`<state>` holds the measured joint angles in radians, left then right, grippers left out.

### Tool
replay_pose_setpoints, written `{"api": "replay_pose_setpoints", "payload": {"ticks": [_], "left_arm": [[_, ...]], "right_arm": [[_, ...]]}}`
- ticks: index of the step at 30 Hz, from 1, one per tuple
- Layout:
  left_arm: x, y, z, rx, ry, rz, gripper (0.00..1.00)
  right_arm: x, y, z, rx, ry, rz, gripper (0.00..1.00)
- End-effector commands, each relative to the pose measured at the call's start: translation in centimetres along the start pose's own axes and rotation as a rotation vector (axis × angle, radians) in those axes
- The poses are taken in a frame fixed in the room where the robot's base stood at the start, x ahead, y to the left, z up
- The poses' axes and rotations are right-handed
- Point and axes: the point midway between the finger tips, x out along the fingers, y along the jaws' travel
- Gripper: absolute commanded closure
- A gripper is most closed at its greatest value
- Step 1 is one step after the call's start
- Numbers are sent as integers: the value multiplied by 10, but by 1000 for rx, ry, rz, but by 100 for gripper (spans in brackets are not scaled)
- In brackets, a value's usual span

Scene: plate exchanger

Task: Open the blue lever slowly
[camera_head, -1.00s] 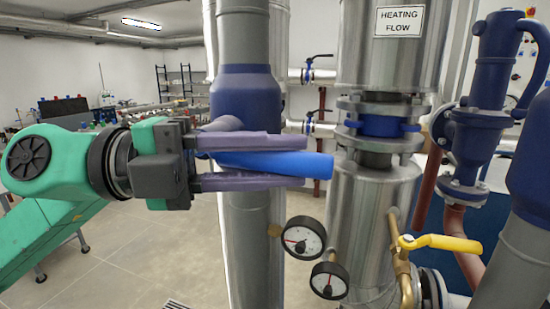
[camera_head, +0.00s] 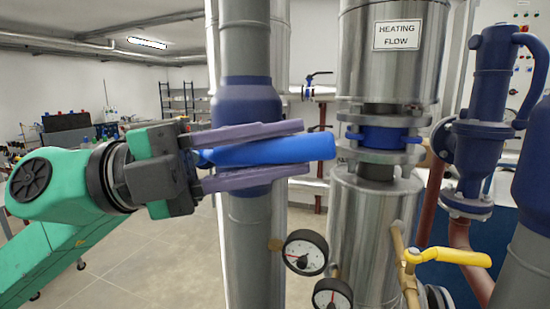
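The blue lever (camera_head: 318,147) sticks out to the right in front of a grey vertical pipe with a blue collar, tilted slightly up toward its free end. My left gripper (camera_head: 305,148) comes in from the left. Its two purple fingers lie above and below the lever, close along its length, and look shut on it. The lever's rounded tip extends past the fingertips. Its pivot end is hidden behind the gripper. My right gripper is not in view.
A steel column with a "HEATING FLOW" sign (camera_head: 397,35) stands right of the lever. Two gauges (camera_head: 305,252) and a yellow-handled valve (camera_head: 448,257) sit below. Blue pipework (camera_head: 485,110) is at the right. Open tiled floor (camera_head: 150,255) lies at lower left.

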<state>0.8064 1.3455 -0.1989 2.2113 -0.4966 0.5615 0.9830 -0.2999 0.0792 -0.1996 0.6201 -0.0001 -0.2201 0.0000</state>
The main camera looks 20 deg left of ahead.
Motion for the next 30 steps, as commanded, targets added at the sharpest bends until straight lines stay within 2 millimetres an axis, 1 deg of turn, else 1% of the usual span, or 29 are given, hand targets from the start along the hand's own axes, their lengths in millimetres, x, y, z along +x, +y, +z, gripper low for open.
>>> {"api": "replay_pose_setpoints", "payload": {"ticks": [1, 2, 15, 18, 20, 23, 26, 29, 30], "left_arm": [[0, 0, 0, 0, -1, 0, 46], [0, 0, 0, 0, -1, 0, 39], [0, 0, 0, 2, 0, 2, 39], [-2, 2, 0, 2, -1, 2, 39], [-7, 5, 1, 1, -2, 3, 39], [-22, 10, 2, 2, -4, 2, 39], [-42, 12, 3, 3, -5, 1, 39], [-66, 12, 2, 3, -3, -1, 39], [-76, 12, 2, 3, -4, -1, 39]], "right_arm": [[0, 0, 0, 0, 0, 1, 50], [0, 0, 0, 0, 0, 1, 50], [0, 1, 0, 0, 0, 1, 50], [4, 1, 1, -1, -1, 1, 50], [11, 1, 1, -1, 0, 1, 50], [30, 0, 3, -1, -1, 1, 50], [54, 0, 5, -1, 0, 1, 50], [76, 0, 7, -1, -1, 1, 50], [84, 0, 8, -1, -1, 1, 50]]}}
